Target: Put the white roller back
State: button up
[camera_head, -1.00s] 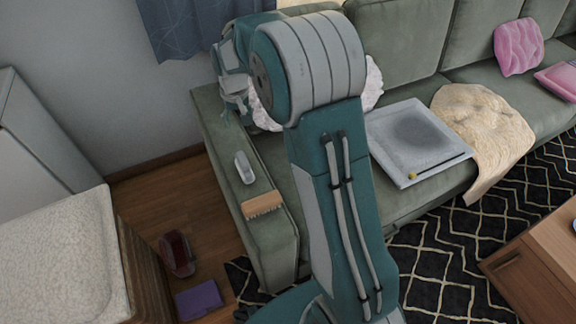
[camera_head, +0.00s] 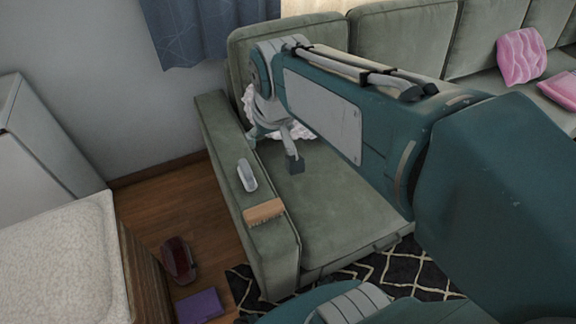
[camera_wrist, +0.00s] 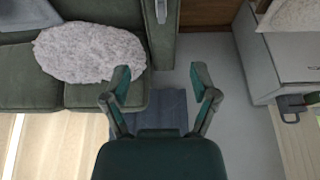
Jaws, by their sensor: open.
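The white roller (camera_head: 246,175) lies on top of the green sofa's left armrest (camera_head: 219,139). In the wrist view, a pale object that looks like the roller (camera_wrist: 160,11) is at the top edge, on the armrest. My gripper (camera_head: 274,148) is over the left seat, to the right of the roller and apart from it. In the wrist view its two fingers (camera_wrist: 161,78) are spread with nothing between them.
A wooden brush (camera_head: 263,211) lies on the armrest in front of the roller. A fluffy white cushion (camera_wrist: 90,52) is on the left seat. A purple box (camera_head: 199,305) and a dark red object (camera_head: 178,257) are on the floor. The front of the seat is clear.

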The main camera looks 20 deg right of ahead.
jog(key=s+t, duration=0.1)
jog(key=s, duration=0.9)
jog(key=shift+s+f, duration=0.25)
jog(key=shift+f, duration=0.05)
jog(key=shift+d, duration=0.1)
